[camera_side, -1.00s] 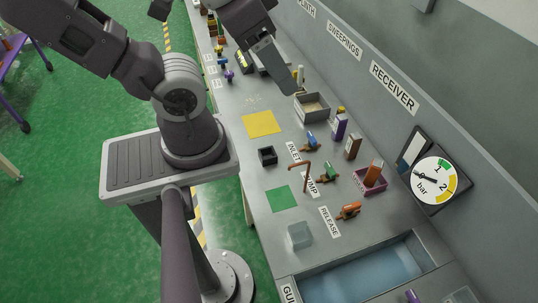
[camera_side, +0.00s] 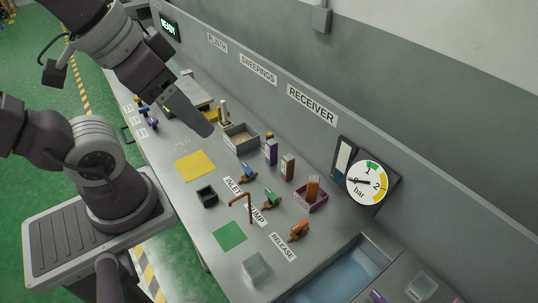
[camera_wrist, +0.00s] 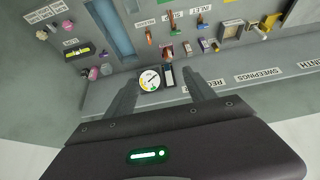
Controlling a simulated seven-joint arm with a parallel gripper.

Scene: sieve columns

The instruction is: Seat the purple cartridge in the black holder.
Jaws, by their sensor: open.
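The purple cartridge (camera_side: 271,152) stands upright on the bench, beside a brown cartridge (camera_side: 288,167) and near the back wall. The black holder (camera_side: 207,195) is a small open-topped square box nearer the bench front, between the yellow square and the green square. It looks empty. My gripper (camera_side: 203,130) hangs above the bench, left of the sweepings bin and away from the purple cartridge. In the wrist view my gripper (camera_wrist: 160,80) has its two fingers spread with nothing between them. A small purple block, likely the cartridge (camera_wrist: 203,45), shows beyond the fingers there.
An orange block sits in a pink holder (camera_side: 319,203). Blue, green and orange valves (camera_side: 299,231) and a bent copper pipe (camera_side: 241,197) stand near the black holder. A grey bin (camera_side: 240,139), clear block (camera_side: 256,269) and water basin (camera_side: 335,275) are also on the bench. The yellow square (camera_side: 195,165) is clear.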

